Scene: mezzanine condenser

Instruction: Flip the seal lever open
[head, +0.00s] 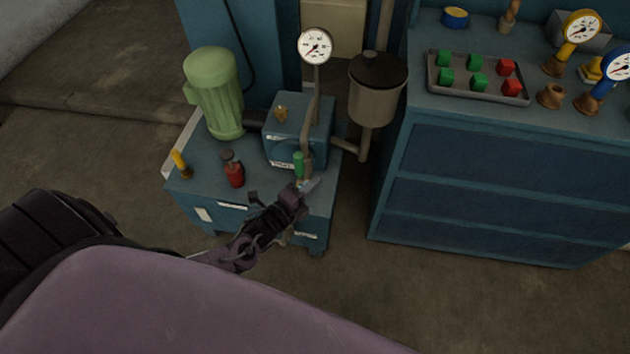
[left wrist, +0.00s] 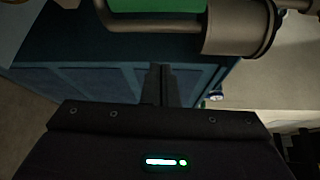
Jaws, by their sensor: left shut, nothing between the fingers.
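A small green upright part (head: 299,163), perhaps the grip of the seal lever, stands at the front of the blue pump box (head: 292,135) on the low blue skid (head: 205,180). My left gripper (head: 309,187) is just below and in front of it, and I cannot tell whether they touch. In the left wrist view the gripper's fingers (left wrist: 162,84) are shut together and empty. A green surface (left wrist: 157,4) lies beyond them at the top edge, beside a grey pipe (left wrist: 150,25). My right gripper is not in view.
A red-bodied part (head: 234,175), a yellow handle (head: 180,163) and a green motor (head: 214,95) stand on the skid. A gauge (head: 315,46) and a grey pot (head: 377,92) rise behind. A blue cabinet (head: 480,190) stands right; floor between is clear.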

